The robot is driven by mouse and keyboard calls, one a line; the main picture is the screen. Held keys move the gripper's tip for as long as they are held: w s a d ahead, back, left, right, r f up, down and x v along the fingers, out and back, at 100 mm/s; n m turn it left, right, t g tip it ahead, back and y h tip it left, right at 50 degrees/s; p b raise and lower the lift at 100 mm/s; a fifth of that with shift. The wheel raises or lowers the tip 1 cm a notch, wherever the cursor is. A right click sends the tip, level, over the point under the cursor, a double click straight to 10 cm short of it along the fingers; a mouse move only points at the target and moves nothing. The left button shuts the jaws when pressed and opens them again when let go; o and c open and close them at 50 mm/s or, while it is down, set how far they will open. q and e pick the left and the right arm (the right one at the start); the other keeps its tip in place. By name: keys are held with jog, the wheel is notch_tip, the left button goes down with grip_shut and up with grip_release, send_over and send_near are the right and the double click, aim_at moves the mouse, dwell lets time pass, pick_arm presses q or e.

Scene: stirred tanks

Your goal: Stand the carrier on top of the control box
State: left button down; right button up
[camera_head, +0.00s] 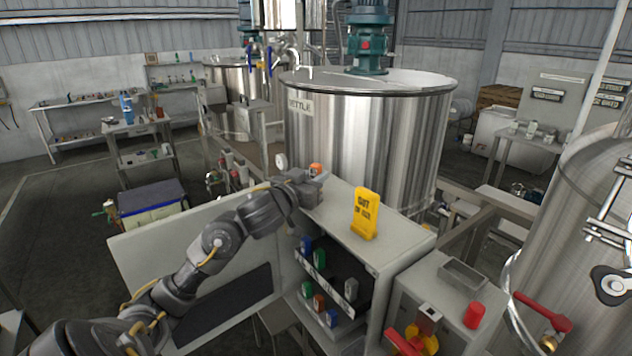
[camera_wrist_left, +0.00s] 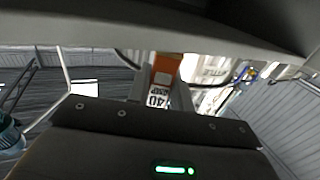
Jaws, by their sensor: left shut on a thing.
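My left gripper (camera_head: 312,181) is shut on the carrier, a small block with an orange end (camera_head: 316,169). In the left wrist view the carrier (camera_wrist_left: 165,72) shows its orange part and a white label reading 40 between the fingers. The control box (camera_head: 405,238) is a grey cabinet with its door open to the left. The gripper and carrier are at the far left end of its top. I cannot tell whether the carrier touches that top. My right gripper is not in view.
A yellow sign (camera_head: 365,214) stands on the control box's top, right of the gripper. Several coloured blocks sit in rows inside the box. The open door (camera_head: 135,255) lies under my left arm. A large steel kettle (camera_head: 365,140) stands behind.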

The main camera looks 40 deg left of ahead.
pick_arm(q)
jog(key=shift+f, duration=0.2)
jog(key=c, duration=1.3)
grip_release()
jog(key=shift+o, duration=0.2)
jog(key=shift+r, duration=0.2)
jog(key=s+d+p, duration=0.1)
jog(key=s+p, duration=0.4)
jog(key=s, duration=0.7)
jog(key=shift+d+p, duration=0.15)
jog(key=shift+p, duration=0.2)
